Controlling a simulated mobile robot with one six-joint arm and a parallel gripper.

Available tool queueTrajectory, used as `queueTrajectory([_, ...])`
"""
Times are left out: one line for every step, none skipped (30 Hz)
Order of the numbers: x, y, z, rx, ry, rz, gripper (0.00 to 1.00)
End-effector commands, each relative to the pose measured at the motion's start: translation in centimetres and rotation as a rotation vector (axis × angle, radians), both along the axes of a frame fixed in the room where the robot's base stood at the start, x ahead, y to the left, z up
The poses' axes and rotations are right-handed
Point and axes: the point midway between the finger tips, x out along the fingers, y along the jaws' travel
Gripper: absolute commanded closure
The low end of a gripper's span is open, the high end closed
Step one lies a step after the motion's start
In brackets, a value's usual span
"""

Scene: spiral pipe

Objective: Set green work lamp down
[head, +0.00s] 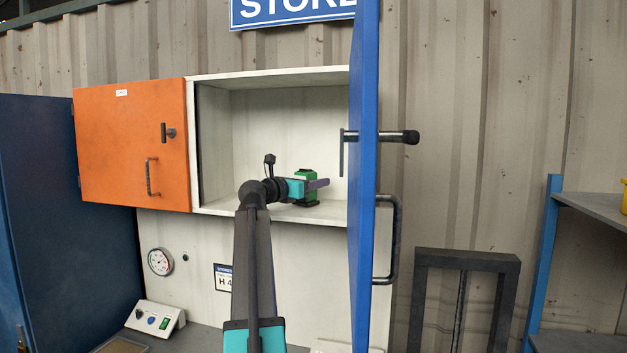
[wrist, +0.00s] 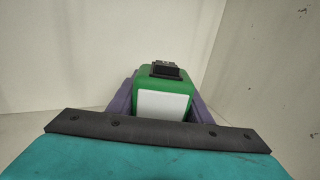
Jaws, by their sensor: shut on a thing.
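The green work lamp (head: 306,178) is inside the open white cabinet (head: 270,76), low down by the cabinet floor in the head view. In the wrist view the lamp (wrist: 168,82) shows a green body, a white front panel and a black part on top. My gripper (head: 318,186) is shut on the lamp, with one purple finger on each side of it. The wrist view also shows my gripper (wrist: 160,106) around the lamp. The lamp looks upright. Its base is hidden in the wrist view, and I cannot tell for certain whether it touches the cabinet floor.
The blue door (head: 364,200) stands open at the right of the cabinet opening, with a black handle. The orange door (head: 130,145) is on the left. Cabinet floor is free on both sides of the lamp. A dark frame (head: 465,262) stands further right.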

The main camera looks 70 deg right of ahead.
Motion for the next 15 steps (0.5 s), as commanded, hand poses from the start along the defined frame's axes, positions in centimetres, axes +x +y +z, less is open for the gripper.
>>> queueTrajectory([-0.01,-0.01,0.05,-0.001,0.000,0.000,0.86])
queueTrajectory([-0.01,-0.02,0.03,-0.002,0.001,0.000,0.86])
queueTrajectory([0.00,-0.02,0.01,-0.002,0.001,0.000,0.86])
queueTrajectory([0.00,-0.02,0.01,-0.002,0.001,0.000,0.86])
queueTrajectory([0.00,-0.02,0.01,-0.002,0.001,0.000,0.86])
queueTrajectory([0.00,-0.02,0.01,-0.002,0.001,0.000,0.86])
queueTrajectory([0.01,-0.03,0.01,-0.001,0.000,0.000,0.86])
queueTrajectory([0.01,-0.03,0.00,-0.001,0.000,0.000,0.86])
queueTrajectory([0.01,-0.01,-0.04,-0.001,0.000,0.001,0.86])
queueTrajectory([0.01,-0.01,-0.09,-0.001,0.000,0.001,0.86])
queueTrajectory([0.01,0.00,-0.16,-0.001,0.000,0.001,0.86])
queueTrajectory([0.01,0.00,-0.24,-0.001,0.000,0.001,0.86])
queueTrajectory([0.02,-0.02,-0.31,0.000,0.000,0.000,0.52])
queueTrajectory([0.02,-0.03,-0.30,0.000,0.000,0.000,0.46])
queueTrajectory([0.03,-0.02,-0.30,0.000,0.000,0.000,0.40])
